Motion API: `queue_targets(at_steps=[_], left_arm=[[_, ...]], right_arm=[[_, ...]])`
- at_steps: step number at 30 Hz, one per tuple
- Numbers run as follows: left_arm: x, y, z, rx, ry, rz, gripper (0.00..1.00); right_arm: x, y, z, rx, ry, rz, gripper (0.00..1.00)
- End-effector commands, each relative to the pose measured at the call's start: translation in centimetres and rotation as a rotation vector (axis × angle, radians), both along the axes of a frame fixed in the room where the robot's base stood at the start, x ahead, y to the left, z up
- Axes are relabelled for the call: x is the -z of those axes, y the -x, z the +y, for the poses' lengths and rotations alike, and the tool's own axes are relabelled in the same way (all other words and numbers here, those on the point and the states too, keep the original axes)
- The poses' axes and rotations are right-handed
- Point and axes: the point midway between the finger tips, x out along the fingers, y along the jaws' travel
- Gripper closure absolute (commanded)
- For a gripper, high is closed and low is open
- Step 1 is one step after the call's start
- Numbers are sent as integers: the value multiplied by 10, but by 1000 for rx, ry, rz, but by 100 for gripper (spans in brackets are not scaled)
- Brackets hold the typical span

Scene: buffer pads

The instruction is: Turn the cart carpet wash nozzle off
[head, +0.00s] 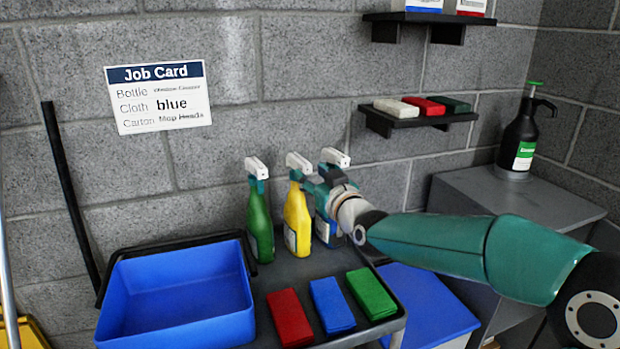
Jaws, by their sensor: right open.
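Three spray bottles with white trigger heads stand upright at the back of the grey cart (260,325): a green one (260,220), a yellow one (297,215) and a blue one (322,228). Their labels are too small to read, so I cannot tell which is the carpet wash. My right gripper (318,187) is open at the upper part of the blue bottle, just below its white head (335,157). It hides much of that bottle, and I cannot tell whether it touches it. The nozzle settings are too small to make out. My left gripper is out of view.
Red (290,317), blue (332,305) and green (371,293) cloths lie at the cart's front. A blue tub (180,283) is at left. Shelves (415,121) hang on the wall. A black pump bottle (522,140) stands on a grey cabinet (510,190) at right.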

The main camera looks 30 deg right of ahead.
Motion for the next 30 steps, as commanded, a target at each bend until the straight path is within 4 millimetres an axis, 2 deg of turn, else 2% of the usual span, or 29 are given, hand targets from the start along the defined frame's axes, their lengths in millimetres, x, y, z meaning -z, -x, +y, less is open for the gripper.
queue_targets(at_steps=[1,6,15,30], left_arm=[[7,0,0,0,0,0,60],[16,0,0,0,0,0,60],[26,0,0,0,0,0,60],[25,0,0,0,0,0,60]], right_arm=[[3,6,1,0,0,-1,56],[2,23,3,1,-1,-1,56],[1,47,7,0,0,0,56],[0,49,6,0,-1,0,56]])
